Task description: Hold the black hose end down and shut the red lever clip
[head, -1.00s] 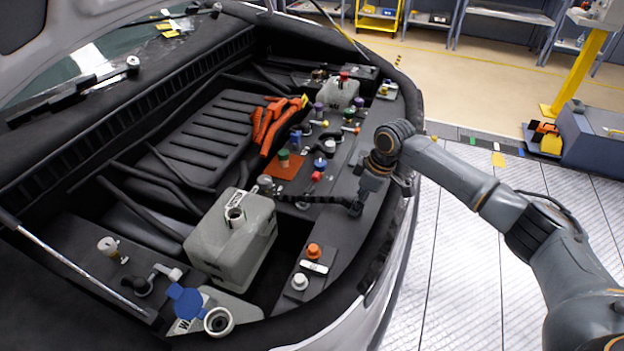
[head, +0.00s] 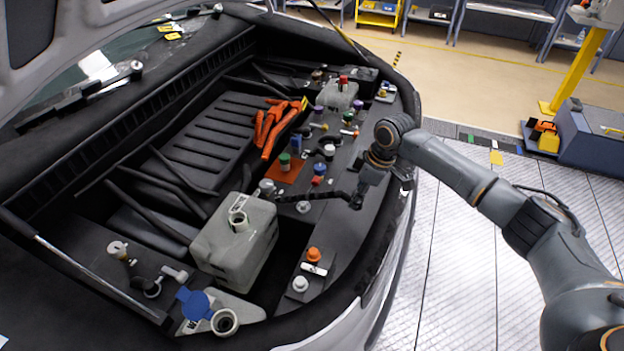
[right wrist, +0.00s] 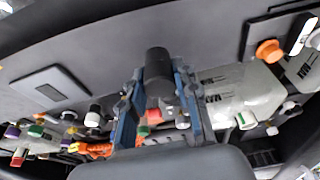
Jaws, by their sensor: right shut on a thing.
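My right gripper (head: 359,194) is over the dark panel at the front edge of the engine bay. In the right wrist view its two blue-edged fingers (right wrist: 158,95) are shut on the black hose end (right wrist: 158,66), a dark cylinder. The ribbed black hose (head: 326,194) runs left from the gripper to a grey fitting. A small red piece (head: 317,181) sits just above the hose; I cannot tell whether it is the red lever clip or how it stands. My left gripper is not in view.
A grey coolant tank (head: 233,240) stands left of the hose. A green cap (head: 284,159) on an orange plate, a blue cap (head: 320,164) and an orange knob (head: 313,254) are close by. Orange cables (head: 270,130) lie farther back.

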